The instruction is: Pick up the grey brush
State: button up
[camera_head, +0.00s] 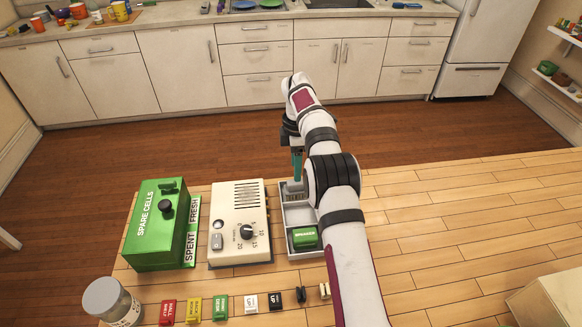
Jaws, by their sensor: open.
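I cannot clearly make out a grey brush. My gripper (296,165) points down over the far end of a grey compartment tray (318,252), left of my forearm. It is open. A slim teal piece shows below its dark body, and I cannot tell if this is a finger or another thing. A small grey shape with a dark label sits just under it in the tray. A green block marked SPEAKER (305,237) lies in the tray's near compartment. My arm hides the tray's right side.
A green SPARE CELLS box (155,225) and a cream dial unit (238,240) stand left of the tray. The wooden surface right of my arm is mostly clear.

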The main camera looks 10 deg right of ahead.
aim_at(296, 185)
jog(key=shift+n, duration=0.4)
jog(key=f, duration=0.9)
jog(key=shift+w, duration=0.3)
grip_shut()
